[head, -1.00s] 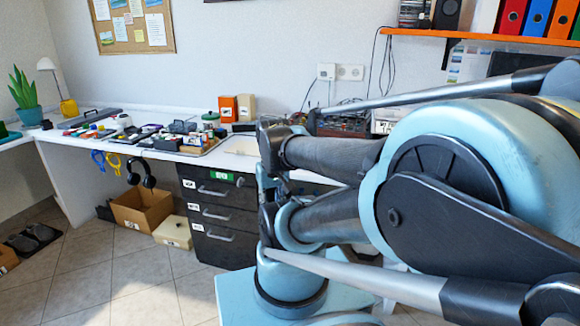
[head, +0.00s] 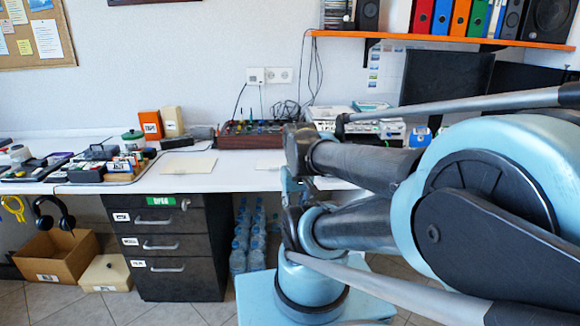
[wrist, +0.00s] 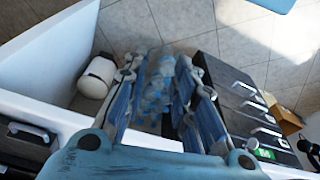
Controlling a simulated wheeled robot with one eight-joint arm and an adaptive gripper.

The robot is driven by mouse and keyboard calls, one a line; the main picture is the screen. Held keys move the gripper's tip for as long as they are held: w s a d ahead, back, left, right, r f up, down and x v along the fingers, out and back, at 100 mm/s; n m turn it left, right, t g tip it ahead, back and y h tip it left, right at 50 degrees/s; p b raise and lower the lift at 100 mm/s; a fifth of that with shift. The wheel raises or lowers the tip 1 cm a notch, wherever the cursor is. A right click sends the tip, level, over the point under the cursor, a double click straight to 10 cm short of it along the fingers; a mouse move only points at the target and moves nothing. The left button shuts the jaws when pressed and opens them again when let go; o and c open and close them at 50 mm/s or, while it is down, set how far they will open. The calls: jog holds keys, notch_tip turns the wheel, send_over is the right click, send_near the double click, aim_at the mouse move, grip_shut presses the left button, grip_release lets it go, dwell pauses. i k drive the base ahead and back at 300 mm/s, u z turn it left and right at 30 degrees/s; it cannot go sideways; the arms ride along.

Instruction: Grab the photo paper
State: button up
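I cannot make out for sure which item is the photo paper. Two flat pale sheets lie on the white desk in the head view: a cream one (head: 183,165) left of centre, and a whiter one (head: 270,161) to its right, partly behind my arm. My gripper (wrist: 158,88) shows in the wrist view, with its two blue-grey fingers apart and nothing between them. It points down past the desk edge toward the floor, and water bottles show beyond the gap. My gripper is not visible in the head view, where my arm fills the right side.
The white desk (head: 225,178) runs along the wall. A black drawer unit (head: 165,250) and bottles (head: 248,240) stand below it. A cable-filled box (head: 250,135), an orange box (head: 151,124) and a tray of small items stand on top. An orange shelf (head: 440,40) holds binders.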

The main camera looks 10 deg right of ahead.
aim_at(263, 164)
jog(key=k, duration=1)
jog(key=z, duration=0.95)
jog(key=i, duration=0.75)
jog(key=u, duration=0.15)
